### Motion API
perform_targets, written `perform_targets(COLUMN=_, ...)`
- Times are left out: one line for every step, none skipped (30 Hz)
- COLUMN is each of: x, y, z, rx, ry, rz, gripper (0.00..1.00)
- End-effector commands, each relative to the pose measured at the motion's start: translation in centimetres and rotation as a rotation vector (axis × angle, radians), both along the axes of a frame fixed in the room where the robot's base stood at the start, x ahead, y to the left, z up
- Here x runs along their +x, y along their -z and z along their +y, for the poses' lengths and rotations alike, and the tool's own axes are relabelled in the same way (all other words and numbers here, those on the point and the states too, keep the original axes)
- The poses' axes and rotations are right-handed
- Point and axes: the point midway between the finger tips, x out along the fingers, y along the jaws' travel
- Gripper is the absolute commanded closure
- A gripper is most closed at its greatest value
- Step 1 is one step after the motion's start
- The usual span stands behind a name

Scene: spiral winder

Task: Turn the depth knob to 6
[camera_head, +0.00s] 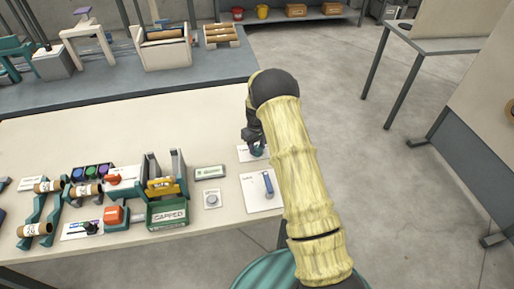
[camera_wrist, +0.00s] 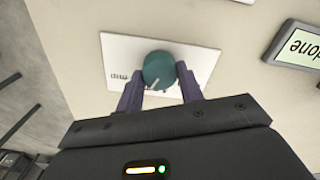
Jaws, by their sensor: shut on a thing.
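The depth knob is a dark teal round knob (camera_wrist: 158,70) with a pale pointer mark, on a white plate (camera_wrist: 118,50) with small lettering and scale marks. My gripper (camera_wrist: 160,82) is shut on the knob, with one finger on each side of it in the wrist view. In the head view my gripper (camera_head: 254,140) is over the white plate near the table's right part, and the knob (camera_head: 257,150) shows only in part below it. The scale numbers are too small to read.
The table surface behind is clear.

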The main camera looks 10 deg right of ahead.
Motion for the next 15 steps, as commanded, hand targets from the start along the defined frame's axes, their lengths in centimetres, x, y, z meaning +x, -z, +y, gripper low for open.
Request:
perform_targets(x=0.09, y=0.04, z=-0.05, rx=-0.001, ry=0.045, rz=-0.003, gripper=0.86)
perform_targets(x=0.09, y=0.03, z=-0.06, rx=-0.001, ry=0.073, rz=-0.003, gripper=0.86)
perform_targets(x=0.1, y=0.02, z=-0.07, rx=-0.001, ry=0.112, rz=-0.004, gripper=0.86)
perform_targets(x=0.1, y=0.01, z=-0.07, rx=-0.001, ry=0.14, rz=-0.004, gripper=0.86)
perform_targets(x=0.11, y=0.01, z=-0.09, rx=-0.001, ry=0.169, rz=-0.004, gripper=0.86)
perform_targets(x=0.11, y=0.0, z=-0.09, rx=-0.001, ry=0.207, rz=-0.004, gripper=0.86)
perform_targets(x=0.12, y=0.0, z=-0.1, rx=-0.002, ry=0.235, rz=-0.004, gripper=0.86)
perform_targets(x=0.12, y=0.0, z=-0.11, rx=-0.002, ry=0.263, rz=-0.004, gripper=0.86)
perform_targets(x=0.12, y=-0.01, z=-0.1, rx=-0.002, ry=0.3, rz=-0.004, gripper=0.86)
perform_targets(x=0.11, y=-0.01, z=-0.09, rx=-0.001, ry=0.328, rz=-0.003, gripper=0.86)
perform_targets(x=0.11, y=-0.02, z=-0.09, rx=-0.001, ry=0.354, rz=-0.003, gripper=0.86)
perform_targets(x=0.11, y=-0.02, z=-0.09, rx=0.0, ry=0.389, rz=-0.003, gripper=0.86)
perform_targets(x=0.11, y=-0.03, z=-0.11, rx=0.0, ry=0.413, rz=-0.003, gripper=0.86)
perform_targets(x=0.11, y=-0.04, z=-0.13, rx=-0.001, ry=0.438, rz=-0.003, gripper=0.86)
perform_targets(x=0.1, y=-0.05, z=-0.17, rx=-0.001, ry=0.468, rz=-0.003, gripper=0.86)
